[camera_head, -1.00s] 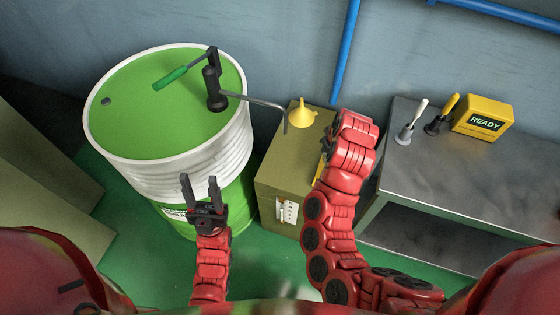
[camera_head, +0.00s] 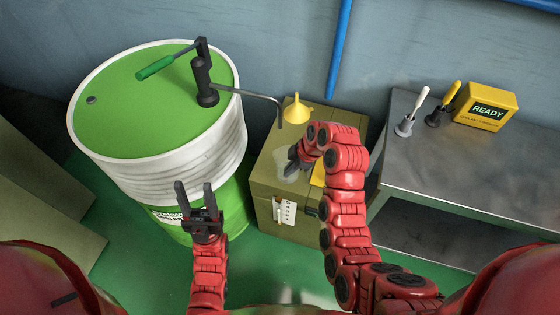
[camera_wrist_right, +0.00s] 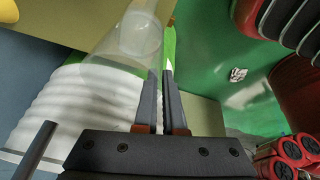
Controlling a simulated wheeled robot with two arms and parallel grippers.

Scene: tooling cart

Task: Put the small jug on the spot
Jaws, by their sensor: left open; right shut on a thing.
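The small jug (camera_head: 285,168) is a clear, see-through vessel at the khaki box's left front part in the head view. It also shows in the right wrist view (camera_wrist_right: 125,45), beyond my fingers. My right gripper (camera_head: 294,164) is shut on it; in the wrist view the fingers (camera_wrist_right: 159,82) reach its side. I cannot tell whether the jug touches the box top. A yellow patch (camera_head: 318,174) on the box top, right of the jug, is partly hidden by my right arm; I cannot tell whether it is the spot. My left gripper (camera_head: 195,190) is open and empty before the drum.
A yellow funnel (camera_head: 297,111) stands at the back of the khaki box (camera_head: 265,190). A green-topped drum (camera_head: 140,110) with a hand pump (camera_head: 205,85) stands left; its spout reaches toward the box. A metal bench (camera_head: 460,165) with a READY box (camera_head: 486,107) stands right.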

